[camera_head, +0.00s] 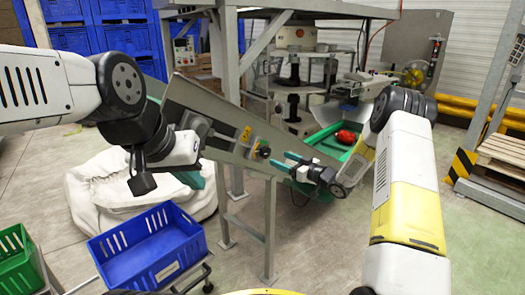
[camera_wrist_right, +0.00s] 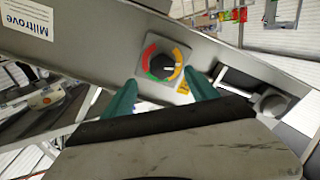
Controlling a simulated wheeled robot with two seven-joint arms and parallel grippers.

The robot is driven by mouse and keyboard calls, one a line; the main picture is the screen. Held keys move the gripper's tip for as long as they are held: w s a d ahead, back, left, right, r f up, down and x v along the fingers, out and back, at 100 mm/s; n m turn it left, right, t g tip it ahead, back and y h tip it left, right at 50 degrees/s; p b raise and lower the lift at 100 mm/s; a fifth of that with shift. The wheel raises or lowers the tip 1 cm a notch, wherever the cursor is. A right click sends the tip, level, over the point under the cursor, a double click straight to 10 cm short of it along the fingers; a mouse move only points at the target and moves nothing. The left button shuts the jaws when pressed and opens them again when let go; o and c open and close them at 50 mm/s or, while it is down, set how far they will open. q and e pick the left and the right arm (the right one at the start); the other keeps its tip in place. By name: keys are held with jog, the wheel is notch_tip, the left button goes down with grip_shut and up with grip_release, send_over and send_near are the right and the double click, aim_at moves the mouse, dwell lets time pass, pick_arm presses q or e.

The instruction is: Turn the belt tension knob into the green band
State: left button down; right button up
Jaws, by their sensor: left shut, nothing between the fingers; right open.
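The belt tension knob (camera_wrist_right: 163,66) is a dark round knob on a square grey plate in the right wrist view. A coloured scale surrounds it: red at the left, green at the bottom, yellow-orange at the right. Its pale pointer mark appears to point right, toward the yellow-orange band. My right gripper (camera_wrist_right: 160,94) is open, its teal fingers below the plate on either side, with no clear contact with the knob. In the head view, the right gripper (camera_head: 293,164) is beside the conveyor's sloped side.
The sloped grey conveyor frame (camera_head: 215,108) stands on metal legs. A blue crate (camera_head: 150,248) and a green crate (camera_head: 17,262) are at the front left, before a white bulk bag (camera_head: 95,185). A red object (camera_head: 345,137) lies on the green belt. Floor is clear at front right.

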aim_at(267, 154)
jog(key=x, duration=0.8)
jog(key=shift+s+a+f, duration=0.1)
jog(key=shift+s+a, duration=0.05)
jog(key=c, duration=1.4)
